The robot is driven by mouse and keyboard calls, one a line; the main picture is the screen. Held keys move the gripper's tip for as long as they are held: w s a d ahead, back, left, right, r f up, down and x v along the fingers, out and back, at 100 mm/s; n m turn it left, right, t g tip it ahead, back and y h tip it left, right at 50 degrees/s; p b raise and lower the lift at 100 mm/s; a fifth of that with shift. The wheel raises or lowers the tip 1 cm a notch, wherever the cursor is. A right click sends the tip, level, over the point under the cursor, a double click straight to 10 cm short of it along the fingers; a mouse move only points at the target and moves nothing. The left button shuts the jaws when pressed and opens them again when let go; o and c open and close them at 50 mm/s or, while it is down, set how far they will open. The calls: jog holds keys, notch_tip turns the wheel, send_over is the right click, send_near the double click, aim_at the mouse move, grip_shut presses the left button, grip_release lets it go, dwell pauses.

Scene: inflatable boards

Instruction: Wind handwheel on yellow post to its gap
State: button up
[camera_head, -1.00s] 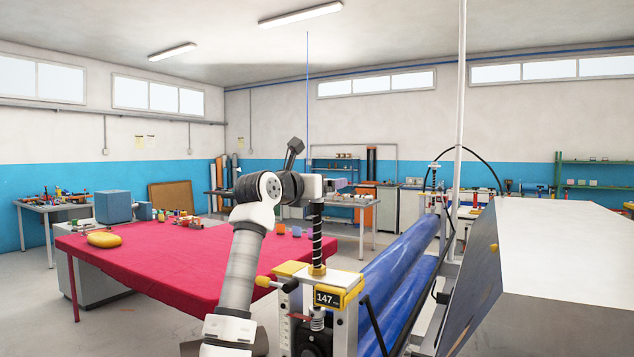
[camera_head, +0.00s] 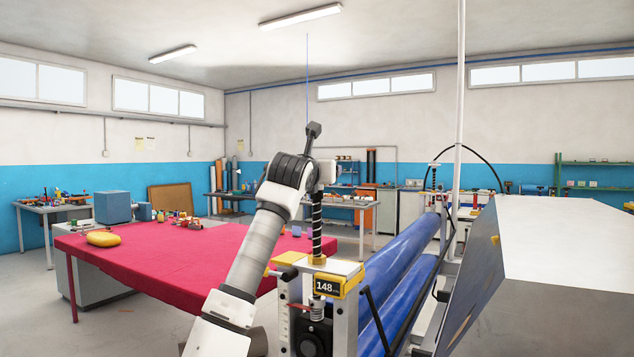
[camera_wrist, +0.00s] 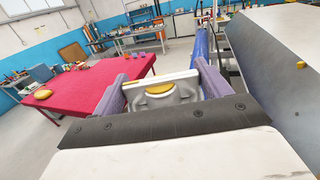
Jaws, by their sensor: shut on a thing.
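The handwheel (camera_wrist: 172,101), grey with a yellow centre cap, sits between the two purple fingers of my gripper (camera_wrist: 160,86) in the wrist view. My gripper is shut on it. In the head view my arm's end is at the top of a black threaded screw (camera_head: 317,225), and the handwheel is mostly hidden there. The screw rises from the yellow-trimmed post (camera_head: 340,268) of the roller machine. A yellow-framed display (camera_head: 327,286) on the post reads 148.
Blue rollers (camera_head: 405,260) run back from the post. A large grey metal housing (camera_head: 560,250) stands close on the right. A red-covered table (camera_head: 165,260) with a yellow object (camera_head: 103,239) is at left. Open floor lies at far left.

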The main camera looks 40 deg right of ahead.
jog(key=n+t+y+b, duration=0.2)
jog(key=t+y, duration=0.1)
jog(key=shift+f+n, duration=0.15)
jog(key=shift+n, duration=0.25)
jog(key=n+t+y, duration=0.1)
jog(key=n+y, duration=0.1)
jog(key=y, duration=0.1)
jog(key=n+t+y, duration=0.1)
jog(key=y, duration=0.1)
jog(key=shift+r+n+t, duration=0.3)
jog(key=n+y+p, duration=0.3)
jog(key=y, duration=0.1)
jog(key=shift+t+y, duration=0.4)
jog(key=shift+n+y+p, duration=0.4)
jog(key=shift+y+p, duration=0.3)
jog(key=shift+p, duration=0.05)
jog(key=shift+f+n+y+p, duration=0.2)
jog(key=shift+n+y+p, duration=0.1)
jog(key=shift+y, duration=0.1)
jog(key=shift+a+f, duration=0.1)
jog(key=shift+f, duration=0.05)
